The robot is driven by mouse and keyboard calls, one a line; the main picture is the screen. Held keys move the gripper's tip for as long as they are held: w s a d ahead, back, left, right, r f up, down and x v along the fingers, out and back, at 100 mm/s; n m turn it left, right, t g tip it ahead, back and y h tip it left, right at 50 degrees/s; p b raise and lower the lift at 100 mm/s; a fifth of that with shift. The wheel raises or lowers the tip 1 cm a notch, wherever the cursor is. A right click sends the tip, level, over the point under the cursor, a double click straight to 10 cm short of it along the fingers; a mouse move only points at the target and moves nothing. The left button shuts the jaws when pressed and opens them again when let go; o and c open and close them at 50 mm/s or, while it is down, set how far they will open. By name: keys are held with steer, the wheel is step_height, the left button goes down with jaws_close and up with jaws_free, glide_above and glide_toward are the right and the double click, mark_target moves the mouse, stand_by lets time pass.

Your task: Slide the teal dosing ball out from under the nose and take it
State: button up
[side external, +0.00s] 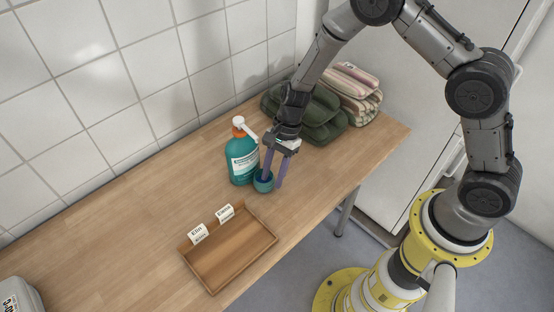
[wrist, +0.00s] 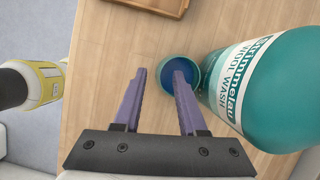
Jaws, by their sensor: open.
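The teal dosing ball (side external: 263,183) is a small open cup with a dark blue inside, standing on the wooden worktop at the foot of the teal wool wash bottle (side external: 242,163). The bottle stands upright; its white pump nose (side external: 249,136) points toward my gripper. In the wrist view the ball (wrist: 194,60) sits close against the bottle (wrist: 276,85); I cannot tell if they touch. My gripper (side external: 273,183) is open and points down at the ball. In the wrist view (wrist: 160,74) one purple finger overlaps the ball's opening and the other is left of it. I cannot tell whether that finger is inside.
A wooden tray (side external: 226,284) with two name cards (side external: 198,234) lies toward the front. Folded green towels (side external: 321,127) and striped towels (side external: 352,84) lie behind my gripper. The tiled wall is behind the bottle. The worktop's front edge is near the ball's right.

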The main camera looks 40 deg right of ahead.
steer(key=shift+a+f, duration=0.2)
steer(key=shift+f, duration=0.35)
steer(key=shift+c, duration=0.3)
jaws_close()
